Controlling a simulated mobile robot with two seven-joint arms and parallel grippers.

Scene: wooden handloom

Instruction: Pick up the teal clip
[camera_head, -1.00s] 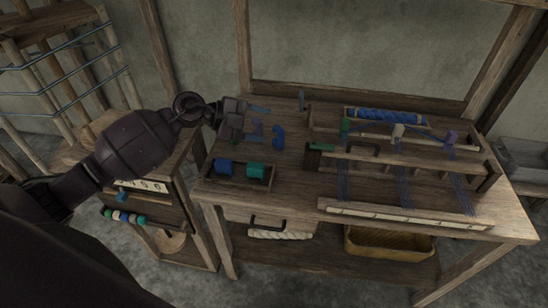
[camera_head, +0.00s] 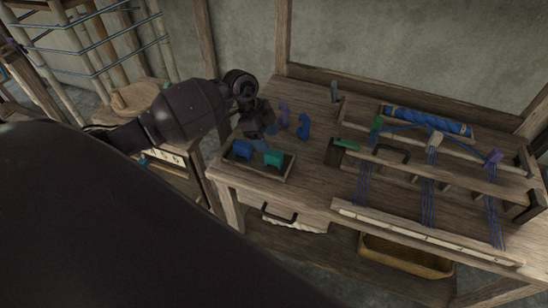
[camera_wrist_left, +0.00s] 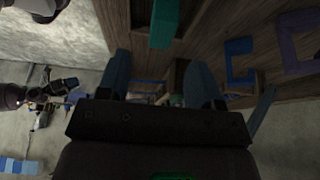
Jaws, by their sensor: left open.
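A teal piece (camera_head: 273,157), the only teal thing I can make out as the clip, sits in the right part of a small wooden tray (camera_head: 262,174) at the table's left front. A blue piece (camera_head: 242,149) is in the tray's left part. My left gripper (camera_head: 264,138) is open and empty, pointing down just above and behind the tray. In the left wrist view the teal piece (camera_wrist_left: 165,22) shows at the top, beyond the open fingers (camera_wrist_left: 158,64) and apart from them. Its exact shape is unclear. My right gripper is not seen.
A blue C-shaped clip (camera_head: 303,126) and a purple one (camera_head: 284,114) stand on the table right of the gripper. The loom frame (camera_head: 430,163) with blue threads fills the table's right side. A grey upright piece (camera_head: 334,91) stands at the back.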

